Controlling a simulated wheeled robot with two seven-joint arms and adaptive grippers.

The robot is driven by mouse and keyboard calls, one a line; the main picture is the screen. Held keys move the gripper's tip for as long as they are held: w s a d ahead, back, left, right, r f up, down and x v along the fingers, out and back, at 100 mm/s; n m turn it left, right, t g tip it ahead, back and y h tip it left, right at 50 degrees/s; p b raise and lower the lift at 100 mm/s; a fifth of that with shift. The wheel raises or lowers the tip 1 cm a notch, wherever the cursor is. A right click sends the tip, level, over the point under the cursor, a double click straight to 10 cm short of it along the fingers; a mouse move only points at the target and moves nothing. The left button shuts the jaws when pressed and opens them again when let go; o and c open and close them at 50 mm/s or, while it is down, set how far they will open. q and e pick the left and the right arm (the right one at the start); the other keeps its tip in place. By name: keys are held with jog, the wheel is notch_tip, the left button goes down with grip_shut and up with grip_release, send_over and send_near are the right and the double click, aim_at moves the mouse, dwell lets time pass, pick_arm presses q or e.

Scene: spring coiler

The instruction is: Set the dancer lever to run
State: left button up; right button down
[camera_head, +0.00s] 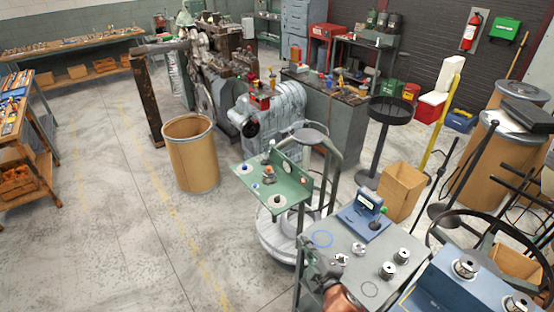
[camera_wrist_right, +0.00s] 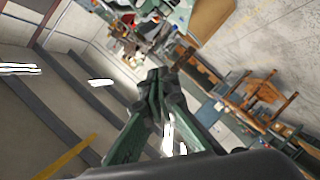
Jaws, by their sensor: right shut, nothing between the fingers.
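A green panel (camera_head: 292,190) with several small knobs and round fittings stands on a post above a grey wire reel (camera_head: 275,236) in the head view. I cannot make out for certain which part is the dancer lever or how it is set. My right gripper (camera_head: 308,250) is at the bottom centre, in front of and below the green panel, apart from it. Its dark green fingers (camera_wrist_right: 154,78) are together and empty in the right wrist view, which looks out over the room at a tilt. My left gripper is not in view.
A grey table (camera_head: 345,258) with spools and a blue device (camera_head: 362,213) stands right of my right gripper. A brown drum (camera_head: 191,155) stands left of the coiling machine. Floor at left is clear.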

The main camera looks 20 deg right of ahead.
jog(key=w+a+r+n+t+y+p, duration=0.25)
jog(key=a+r+n+y, duration=0.55)
jog(key=a+r+n, duration=0.45)
jog(key=s+a+r+n+g+y+p, duration=0.1)
jog(key=s+a+r+n+g+y, duration=0.1)
jog(key=s+a+n+g+y, duration=0.5)
jog(key=s+a+r+n+g+y+p, duration=0.15)
jog(key=a+n+g, duration=0.25)
jog(key=a+n, duration=0.7)
jog(key=s+d+f+n+g+h+p, duration=0.1)
jog(key=d+f+n+g+h, duration=0.25)
jog(key=f+n, duration=0.3)
jog(key=s+d+f+n+g+h, duration=0.1)
jog(key=d+f+n+g+h, duration=0.3)
jog(key=f, duration=0.3)
jog(key=w+d+n+h+p, duration=0.1)
jog(key=d+h, duration=0.4)
jog(key=d, duration=0.9)
jog(key=w+d+n+h+p, duration=0.1)
jog(key=d+h, duration=0.4)
jog(key=d, duration=0.9)
jog(key=w+n, duration=0.1)
jog(key=w, duration=0.1)
jog(key=shift+w+d+f+n+h, duration=0.2)
jog(key=shift+w+f+n+h, duration=0.1)
jog(key=shift+w+f+n, duration=0.1)
